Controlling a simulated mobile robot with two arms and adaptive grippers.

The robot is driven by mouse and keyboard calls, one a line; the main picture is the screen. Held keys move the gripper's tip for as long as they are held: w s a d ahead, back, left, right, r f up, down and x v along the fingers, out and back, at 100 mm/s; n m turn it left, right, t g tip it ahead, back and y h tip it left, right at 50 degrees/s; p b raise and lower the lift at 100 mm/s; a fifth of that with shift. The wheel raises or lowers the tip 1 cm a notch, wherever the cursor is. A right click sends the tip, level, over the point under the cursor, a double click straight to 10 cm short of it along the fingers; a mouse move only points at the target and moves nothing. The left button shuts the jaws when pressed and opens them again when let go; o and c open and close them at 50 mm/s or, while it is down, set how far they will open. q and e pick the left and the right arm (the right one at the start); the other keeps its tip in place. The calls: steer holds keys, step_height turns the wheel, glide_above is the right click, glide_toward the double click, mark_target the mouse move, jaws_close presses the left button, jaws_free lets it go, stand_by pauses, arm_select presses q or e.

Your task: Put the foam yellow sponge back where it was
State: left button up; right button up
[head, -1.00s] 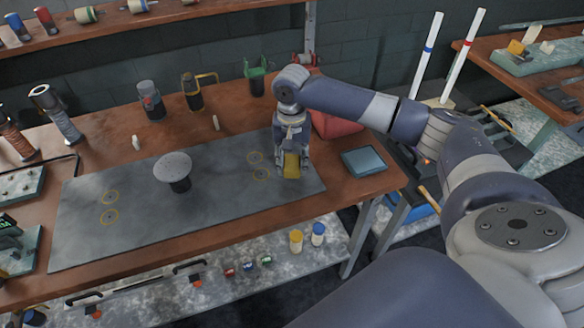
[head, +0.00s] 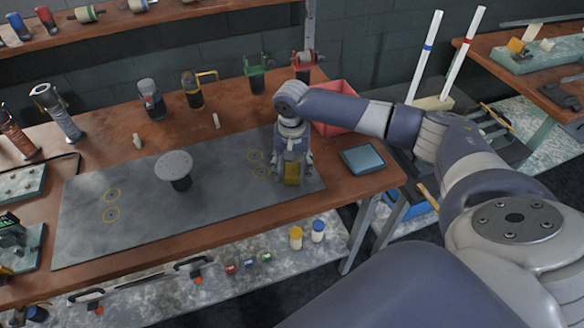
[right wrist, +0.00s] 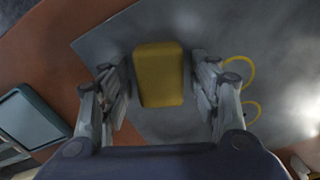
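The yellow foam sponge (head: 292,173) is at the right end of the grey mat (head: 225,205), below my right gripper (head: 293,166). In the right wrist view the sponge (right wrist: 159,75) lies between the two fingers of the right gripper (right wrist: 162,78). A gap shows on each side of it, narrower on the left, so the gripper is open around the sponge. It seems to rest on the mat, though its underside is hidden. My left gripper is not in view.
A blue-grey tray (head: 363,159) lies right of the mat, and a red bin (head: 335,119) stands behind my right arm. A round grey disc on a stand (head: 174,165) is mid-mat. Yellow rings (head: 259,172) mark the mat just left of the gripper.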

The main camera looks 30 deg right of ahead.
mark_target(292, 168)
steer(key=shift+r, duration=0.1)
step_height(292, 168, up, 12)
steer(key=b, duration=0.2)
stand_by(0.3)
stand_by(0.5)
